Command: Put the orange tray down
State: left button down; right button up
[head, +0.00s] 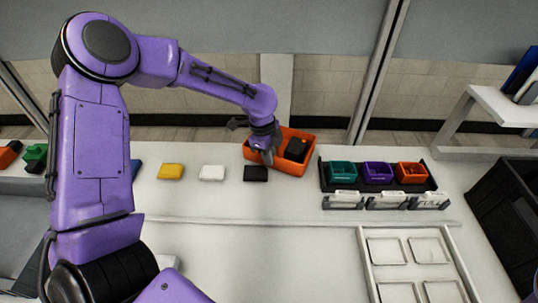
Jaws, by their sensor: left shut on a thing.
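The orange tray (283,165) is at the back middle of the white table in the head view, with a black block (296,150) inside it. My left gripper (266,157) reaches over the tray's left side and is shut on it. I cannot tell whether the tray touches the table. My gripper and wrist hide part of the tray's left wall. My right gripper is not in view.
Yellow (171,171), white (212,173) and black (255,174) blocks lie in a row left of the tray. A black rack (326,183) with teal, purple and orange bins stands on the right. A white four-pocket fixture (366,248) is at front right. The front middle is clear.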

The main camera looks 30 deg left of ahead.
pick_arm(q)
jog(key=shift+s, duration=0.1)
jog(key=c, duration=1.2)
grip_release()
